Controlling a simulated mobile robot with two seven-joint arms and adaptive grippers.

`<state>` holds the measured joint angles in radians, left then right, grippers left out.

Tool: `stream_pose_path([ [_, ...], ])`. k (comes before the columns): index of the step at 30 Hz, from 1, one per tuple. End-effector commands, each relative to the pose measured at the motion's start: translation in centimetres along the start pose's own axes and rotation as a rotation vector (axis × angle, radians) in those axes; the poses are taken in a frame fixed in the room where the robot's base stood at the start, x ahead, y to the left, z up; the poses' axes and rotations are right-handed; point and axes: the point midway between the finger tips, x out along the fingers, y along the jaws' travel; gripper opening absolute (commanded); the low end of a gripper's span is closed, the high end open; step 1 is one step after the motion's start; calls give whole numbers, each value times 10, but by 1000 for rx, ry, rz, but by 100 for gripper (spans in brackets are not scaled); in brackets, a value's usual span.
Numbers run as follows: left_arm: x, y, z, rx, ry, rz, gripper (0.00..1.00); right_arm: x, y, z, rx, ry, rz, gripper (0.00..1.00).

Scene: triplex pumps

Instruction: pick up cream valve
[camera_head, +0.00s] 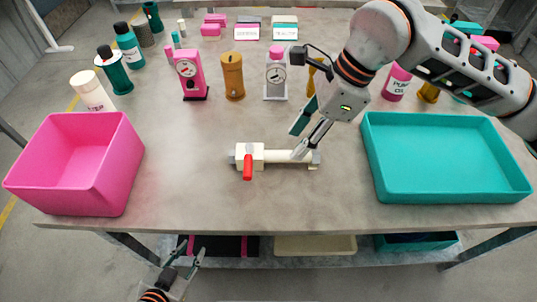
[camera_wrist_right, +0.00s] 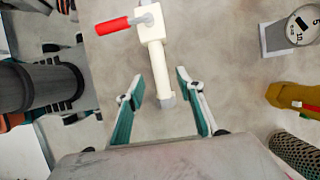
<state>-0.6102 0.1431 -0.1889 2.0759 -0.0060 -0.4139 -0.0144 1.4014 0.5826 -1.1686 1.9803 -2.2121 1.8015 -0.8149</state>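The cream valve (camera_head: 277,157) lies on the table, its body at the left and its pipe running to the right. Its red handle (camera_head: 248,167) points toward the table's front edge. My right gripper (camera_head: 300,140) is open above the pipe's right end. In the right wrist view the cream valve (camera_wrist_right: 157,55) lies ahead, with the grey pipe end between the two open teal-padded fingers (camera_wrist_right: 158,95). I cannot tell whether they touch it. My left gripper (camera_head: 183,262) is low, in front of the table's edge, with its fingers apart and nothing between them.
A pink bin (camera_head: 75,165) stands at the left and a teal tray (camera_head: 447,160) at the right. Bottles, a pink gauge device (camera_head: 190,75), a brown cylinder (camera_head: 232,77) and a grey gauge device (camera_head: 275,75) stand behind the valve. The table beside the valve is clear.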

Motion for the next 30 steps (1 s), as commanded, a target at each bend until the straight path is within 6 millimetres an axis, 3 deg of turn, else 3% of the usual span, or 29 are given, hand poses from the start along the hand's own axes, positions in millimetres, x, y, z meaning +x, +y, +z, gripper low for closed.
stream_pose_path([
  [11, 0, 0, 0, 0, 0, 0, 29, 47, 1, 3, 1, -1, 2, 37],
  [30, 0, 0, 0, 0, 0, 0, 29, 52, 0, 1, 2, 0, 0, 37],
])
